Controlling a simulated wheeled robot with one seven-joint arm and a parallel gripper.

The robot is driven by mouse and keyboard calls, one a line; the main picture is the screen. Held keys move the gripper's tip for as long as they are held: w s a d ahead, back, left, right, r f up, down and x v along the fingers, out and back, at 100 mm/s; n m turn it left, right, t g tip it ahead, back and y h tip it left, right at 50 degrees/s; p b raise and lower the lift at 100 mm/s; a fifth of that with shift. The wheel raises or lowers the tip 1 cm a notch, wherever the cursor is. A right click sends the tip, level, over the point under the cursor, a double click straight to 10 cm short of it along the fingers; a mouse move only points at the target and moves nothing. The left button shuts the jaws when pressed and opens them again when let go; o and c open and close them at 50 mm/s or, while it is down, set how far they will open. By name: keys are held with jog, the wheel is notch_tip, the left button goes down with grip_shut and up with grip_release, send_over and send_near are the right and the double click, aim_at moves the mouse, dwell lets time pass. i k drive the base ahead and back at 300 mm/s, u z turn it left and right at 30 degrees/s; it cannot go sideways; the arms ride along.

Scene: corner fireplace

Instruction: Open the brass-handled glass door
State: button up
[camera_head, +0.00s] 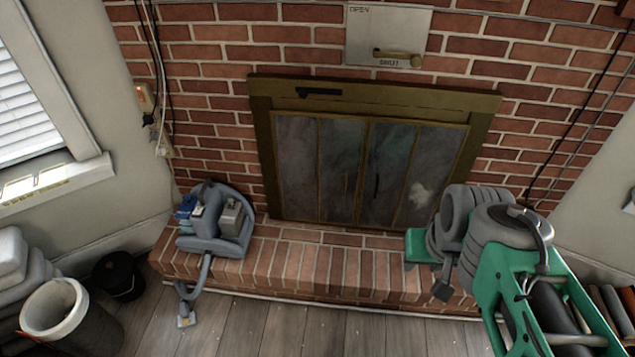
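The fireplace's glass doors (340,150) stand in a brass-coloured frame (485,110) in the brick wall. They look shut, with dark, cloudy panes. A thin brass handle (347,183) shows left of the middle seam, and a darker handle (376,187) shows just right of it. My green and grey arm comes in from the lower right. Its far end is in front of the right side of the hearth, apart from the handles. A dark grey piece at that end seems to be my gripper (443,290). Its fingers are too unclear to tell their state.
A raised brick hearth (320,265) runs below the doors. A grey machine with blue parts (232,222) sits on its left end, its curved hose reaching the floor. A grey bin (55,310) and black bucket (118,277) stand at left. A lever plate (388,35) is above.

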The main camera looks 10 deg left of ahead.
aim_at(315, 156)
jog(key=k, duration=0.65)
jog(key=u, duration=0.7)
jog(key=i, duration=0.7)
jog(key=u, duration=0.9)
jog(key=i, duration=0.4)
